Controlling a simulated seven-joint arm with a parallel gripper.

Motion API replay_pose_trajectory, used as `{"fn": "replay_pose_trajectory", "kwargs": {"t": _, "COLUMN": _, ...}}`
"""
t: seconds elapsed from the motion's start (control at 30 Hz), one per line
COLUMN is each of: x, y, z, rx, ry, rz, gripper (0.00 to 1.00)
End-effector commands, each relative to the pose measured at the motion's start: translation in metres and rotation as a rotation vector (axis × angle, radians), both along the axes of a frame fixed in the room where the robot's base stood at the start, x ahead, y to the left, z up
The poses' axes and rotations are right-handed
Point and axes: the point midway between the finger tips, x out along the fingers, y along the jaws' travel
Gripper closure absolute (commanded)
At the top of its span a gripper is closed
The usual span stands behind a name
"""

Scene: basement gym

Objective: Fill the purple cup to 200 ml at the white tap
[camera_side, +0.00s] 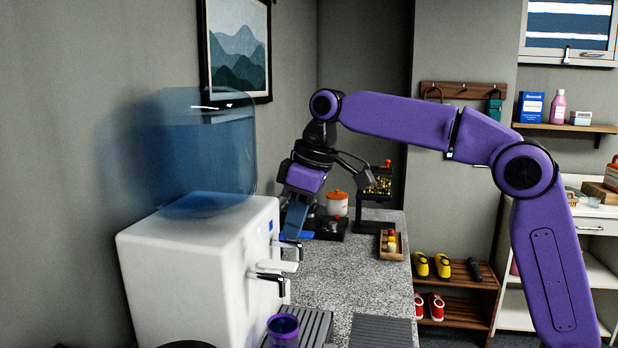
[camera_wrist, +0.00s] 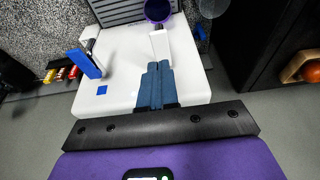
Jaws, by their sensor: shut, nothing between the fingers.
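The white dispenser (camera_side: 190,270) has two taps. The white tap's lever (camera_side: 277,265) is on the nearer side in the side view and also shows in the wrist view (camera_wrist: 160,42). The other tap has a blue lever (camera_side: 303,235), left in the wrist view (camera_wrist: 83,63). The purple cup (camera_side: 284,332) stands upright on the drip tray below the white tap; its rim shows at the top of the wrist view (camera_wrist: 157,10). Its water level cannot be read. My gripper (camera_side: 291,234) is shut and empty, its blue fingertips (camera_wrist: 154,66) close to the white lever; contact cannot be told.
A translucent blue water bottle (camera_side: 195,155) stands on the dispenser. The grey slatted drip tray (camera_side: 312,325) lies in front of it on the speckled counter (camera_side: 350,270). A white jar with an orange lid (camera_side: 337,204) and a small wooden box (camera_side: 391,245) stand farther back.

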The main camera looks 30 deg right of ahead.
Motion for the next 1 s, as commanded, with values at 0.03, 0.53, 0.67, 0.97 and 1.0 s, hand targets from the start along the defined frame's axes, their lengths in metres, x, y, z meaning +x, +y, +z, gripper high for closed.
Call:
{"fn": "replay_pose_trajectory", "kwargs": {"t": 0.03, "x": -0.002, "y": -0.002, "z": 0.012, "rx": 0.003, "ry": -0.006, "rz": -0.001, "gripper": 1.0}}
{"fn": "replay_pose_trajectory", "kwargs": {"t": 0.53, "x": -0.016, "y": -0.016, "z": 0.077, "rx": 0.001, "ry": -0.003, "rz": 0.0, "gripper": 1.0}}
{"fn": "replay_pose_trajectory", "kwargs": {"t": 0.67, "x": -0.017, "y": -0.018, "z": 0.085, "rx": 0.001, "ry": -0.002, "rz": 0.0, "gripper": 1.0}}
{"fn": "replay_pose_trajectory", "kwargs": {"t": 0.97, "x": -0.019, "y": -0.02, "z": 0.09, "rx": 0.0, "ry": 0.0, "rz": 0.0, "gripper": 1.0}}
{"fn": "replay_pose_trajectory", "kwargs": {"t": 1.0, "x": -0.019, "y": -0.02, "z": 0.09, "rx": 0.0, "ry": 0.0, "rz": 0.0, "gripper": 1.0}}
